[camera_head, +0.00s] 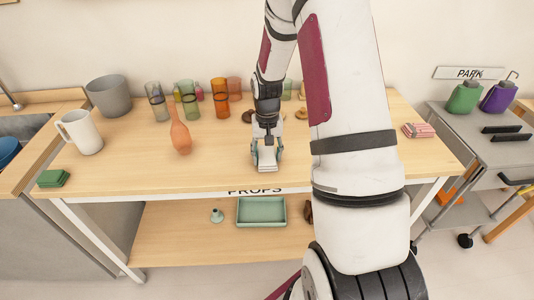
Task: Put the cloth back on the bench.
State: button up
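My gripper (266,160) points down at the front middle of the wooden table marked PROPS (215,172). Its fingers stand apart on either side of a small pale, layered thing (266,167) that looks like a folded cloth. I cannot tell whether they grip it or whether it touches the tabletop. A green folded cloth (52,178) lies at the table's front left corner. A pink striped folded cloth (418,130) lies at its right end.
An orange vase (180,134), a white mug (82,133), a grey pot (109,96) and several coloured glasses (220,98) stand left of my gripper. A green bottle (465,97) and a purple one (499,97) stand on the grey bench. A green tray (262,222) lies on the lower shelf.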

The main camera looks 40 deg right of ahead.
aim_at(267, 155)
jog(key=o, duration=0.4)
jog(key=shift+c, duration=0.2)
jog(key=shift+r, duration=0.1)
notch_tip(267, 155, up, 12)
jog(key=s+a+r+n+t, duration=0.25)
jog(key=s+a+r, duration=0.55)
jog(key=a+r, duration=0.4)
jog(key=s+a+r+n+t, duration=0.1)
jog(key=s+a+r+n, duration=0.1)
jog(key=s+a, duration=0.2)
jog(key=s+a+r+n+t, duration=0.1)
jog(key=s+a+r+n, duration=0.1)
jog(key=s, duration=0.8)
jog(key=shift+s+a, duration=0.25)
jog(key=shift+a, duration=0.6)
